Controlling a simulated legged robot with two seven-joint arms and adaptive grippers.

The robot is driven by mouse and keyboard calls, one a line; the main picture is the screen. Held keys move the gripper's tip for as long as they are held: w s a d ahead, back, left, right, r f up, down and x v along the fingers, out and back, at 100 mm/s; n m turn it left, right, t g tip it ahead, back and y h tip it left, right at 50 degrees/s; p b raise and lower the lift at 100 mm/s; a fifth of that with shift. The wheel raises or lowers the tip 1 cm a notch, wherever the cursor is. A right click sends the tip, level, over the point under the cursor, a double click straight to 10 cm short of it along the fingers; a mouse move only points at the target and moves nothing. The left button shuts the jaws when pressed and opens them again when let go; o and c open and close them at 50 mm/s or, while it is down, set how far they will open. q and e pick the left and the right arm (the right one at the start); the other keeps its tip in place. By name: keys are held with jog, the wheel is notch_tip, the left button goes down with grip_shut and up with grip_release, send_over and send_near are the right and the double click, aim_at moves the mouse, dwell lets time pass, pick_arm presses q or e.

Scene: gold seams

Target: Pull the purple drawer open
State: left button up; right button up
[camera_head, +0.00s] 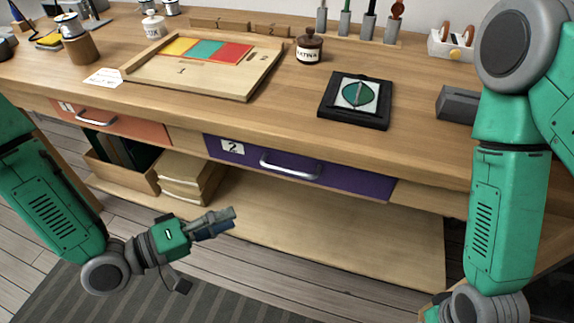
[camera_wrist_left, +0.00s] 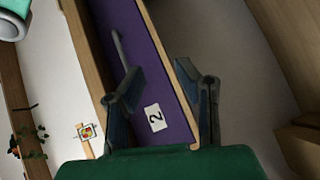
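The purple drawer (camera_head: 300,168) is in the workbench front, below the tabletop. It has a white "2" label (camera_head: 232,146) and a silver bar handle (camera_head: 290,167); its front looks flush with the bench. My left gripper (camera_head: 222,220) is in front of the bench, lower and to the left of the handle, not touching it. In the left wrist view its two fingers (camera_wrist_left: 160,80) are spread apart and empty, with the purple front (camera_wrist_left: 140,55) and handle (camera_wrist_left: 118,45) beyond them. My right arm is at the right; its gripper is out of view.
An orange drawer (camera_head: 120,123) marked 1 is left of the purple one. Below are a lower shelf (camera_head: 330,240), a wooden box (camera_head: 118,172) and a paper stack (camera_head: 188,178). A tray (camera_head: 250,82) and a black-framed piece (camera_head: 375,122) lie on top.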

aim_at(288, 172)
pick_arm(q)
jog(key=w+d+r+h+b, duration=0.1)
jog(key=w+d+r, duration=0.1)
jog(key=d, duration=0.2)
jog(key=w+d+r+h, duration=0.1)
jog(key=w+d+r, duration=0.1)
jog(key=w+d, duration=0.1)
jog(key=w+d+r+h+b, duration=0.1)
jog(key=w+d+r, duration=0.1)
jog(key=d, duration=0.3)
jog(key=shift+w+d+b, duration=0.15)
jog(key=shift+w+b, duration=0.05)
jog(key=shift+b, duration=0.15)
pick_arm(e)
jog(key=f, duration=0.1)
jog(key=w+f, duration=0.1)
jog(key=f, duration=0.1)
jog(key=shift+d, duration=0.1)
jog(key=shift+s, duration=0.1)
pick_arm(q)
jog(key=shift+f, duration=0.1)
grip_shut()
